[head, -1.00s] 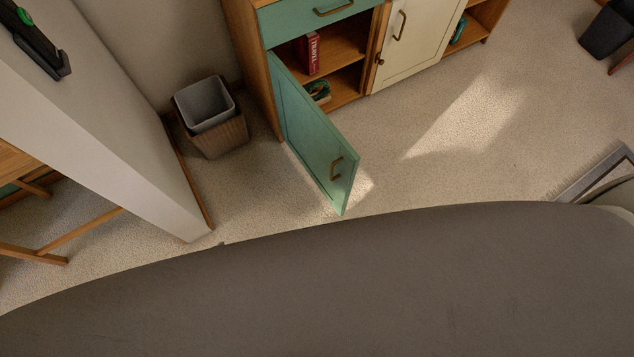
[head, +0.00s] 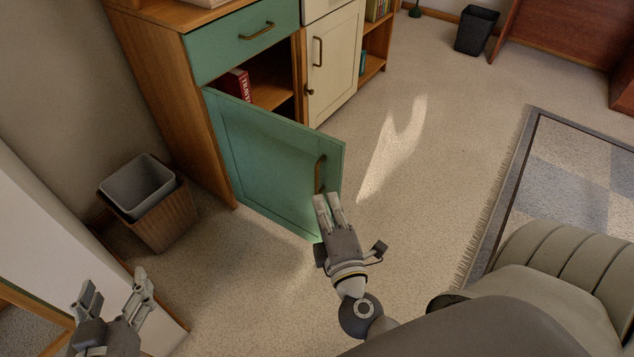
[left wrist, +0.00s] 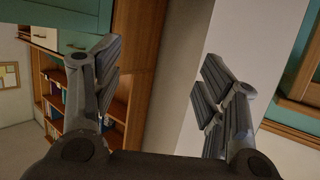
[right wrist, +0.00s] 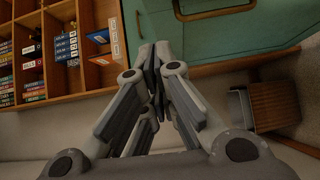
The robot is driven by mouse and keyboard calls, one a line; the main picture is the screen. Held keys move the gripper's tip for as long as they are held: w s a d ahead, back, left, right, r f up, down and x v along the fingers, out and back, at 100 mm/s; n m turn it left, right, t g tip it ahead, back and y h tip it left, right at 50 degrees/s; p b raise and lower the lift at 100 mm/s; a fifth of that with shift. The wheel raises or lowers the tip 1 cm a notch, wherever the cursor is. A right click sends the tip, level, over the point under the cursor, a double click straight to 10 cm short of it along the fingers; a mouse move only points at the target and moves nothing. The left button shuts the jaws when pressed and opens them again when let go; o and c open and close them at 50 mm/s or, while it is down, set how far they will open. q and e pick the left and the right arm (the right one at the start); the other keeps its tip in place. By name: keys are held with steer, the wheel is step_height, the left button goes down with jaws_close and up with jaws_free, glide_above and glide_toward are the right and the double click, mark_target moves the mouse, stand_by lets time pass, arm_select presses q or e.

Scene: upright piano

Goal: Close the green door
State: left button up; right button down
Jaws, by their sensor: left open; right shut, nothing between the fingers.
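The green door (head: 270,165) hangs open at the lower left of a wooden cabinet, swung out into the room. Its brass handle (head: 320,173) is near its free edge. My right gripper (head: 327,197) is shut and empty, its tips at the door's free edge just below the handle; I cannot tell whether they touch. In the right wrist view its fingertips (right wrist: 155,62) are together beside a green panel (right wrist: 235,40), which looks like the door. My left gripper (head: 115,285) is open and empty at the lower left, away from the door.
A green drawer (head: 243,38) sits above the door and a shut cream door (head: 333,65) beside it. A red book (head: 237,84) stands inside. A waste bin (head: 150,205) is left of the door. A rug (head: 560,170) lies at right. Carpet in front is clear.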

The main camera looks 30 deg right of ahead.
steer(key=p, duration=0.3)
glide_toward(321, 142)
steer(key=w+a, duration=0.2)
steer(key=w, duration=0.1)
steer(key=d, duration=0.1)
steer(key=w+d, duration=0.1)
steer(key=shift+w+d, duration=0.1)
steer(key=shift+d, duration=0.3)
arm_select(q)
steer(key=s+a+f+g+y, duration=0.2)
steer(key=s+a+f+g, duration=0.2)
steer(key=s+f+g, duration=0.3)
steer(key=s+f, duration=0.2)
steer(key=s, duration=0.1)
steer(key=shift+g, duration=0.3)
arm_select(e)
steer(key=shift+w+d+f, duration=0.1)
steer(key=shift+w+d, duration=0.05)
steer(key=shift+d, duration=0.2)
arm_select(q)
steer(key=shift+s, duration=0.1)
arm_select(e)
steer(key=shift+d, duration=0.1)
